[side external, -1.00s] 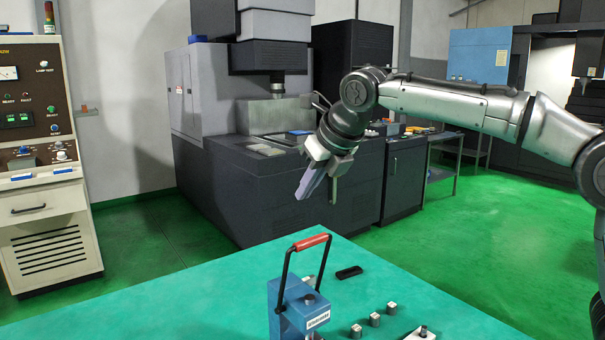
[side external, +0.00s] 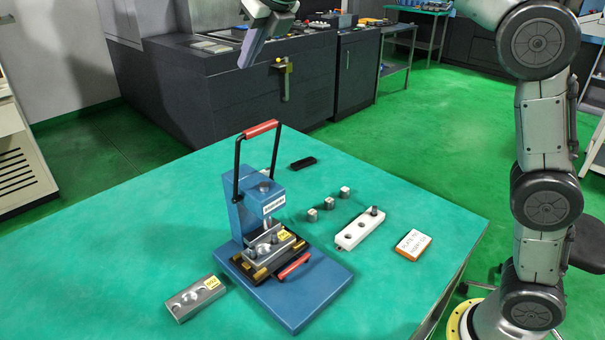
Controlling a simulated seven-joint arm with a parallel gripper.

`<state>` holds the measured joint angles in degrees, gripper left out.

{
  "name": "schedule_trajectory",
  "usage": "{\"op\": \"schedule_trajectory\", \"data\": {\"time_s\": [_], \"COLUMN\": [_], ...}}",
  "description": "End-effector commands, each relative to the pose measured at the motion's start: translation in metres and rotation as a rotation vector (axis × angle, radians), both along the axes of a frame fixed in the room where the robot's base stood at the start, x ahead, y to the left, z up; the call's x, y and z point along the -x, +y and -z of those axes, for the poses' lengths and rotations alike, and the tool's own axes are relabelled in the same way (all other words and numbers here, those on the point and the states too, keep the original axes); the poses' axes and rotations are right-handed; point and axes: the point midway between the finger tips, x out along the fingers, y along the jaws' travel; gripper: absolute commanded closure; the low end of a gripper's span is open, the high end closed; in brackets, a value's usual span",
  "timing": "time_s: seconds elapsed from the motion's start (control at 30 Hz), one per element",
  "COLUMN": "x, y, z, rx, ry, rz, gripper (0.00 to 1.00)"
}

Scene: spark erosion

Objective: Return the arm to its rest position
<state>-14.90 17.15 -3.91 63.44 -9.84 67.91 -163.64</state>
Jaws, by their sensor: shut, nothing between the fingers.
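My gripper (side external: 243,65) hangs at the top of the view, in front of the dark machine and beyond the far edge of the table. Its pale grey fingers are shut with nothing between them. Only the wrist end and part of my arm show; the links between run out of the top of the picture. My arm rises from a yellow-ringed base at the right.
A dark machine cabinet (side external: 220,95) stands behind.

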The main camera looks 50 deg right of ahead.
Motion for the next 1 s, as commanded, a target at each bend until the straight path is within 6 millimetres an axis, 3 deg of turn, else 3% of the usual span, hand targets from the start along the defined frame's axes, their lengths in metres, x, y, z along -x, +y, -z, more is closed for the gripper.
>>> {"op": "schedule_trajectory", "data": {"time_s": [0.1, 0.17, 0.27, 0.37, 0.6, 0.8, 1.0], "x": [0.023, 0.045, 0.087, 0.130, 0.220, 0.275, 0.317], "y": [-0.022, -0.036, -0.058, -0.075, -0.099, -0.106, -0.108], "z": [-0.035, -0.044, -0.049, -0.040, 0.010, 0.062, 0.117], "rx": [-0.015, -0.020, -0.066, -0.185, -0.556, -0.852, -1.126], "ry": [-0.060, -0.070, -0.074, -0.071, -0.047, -0.023, 0.004], "rz": [0.030, 0.048, 0.124, 0.282, 0.782, 1.204, 1.634], "gripper": [1.00, 1.00, 1.00, 1.00, 1.00, 1.00, 1.00]}}
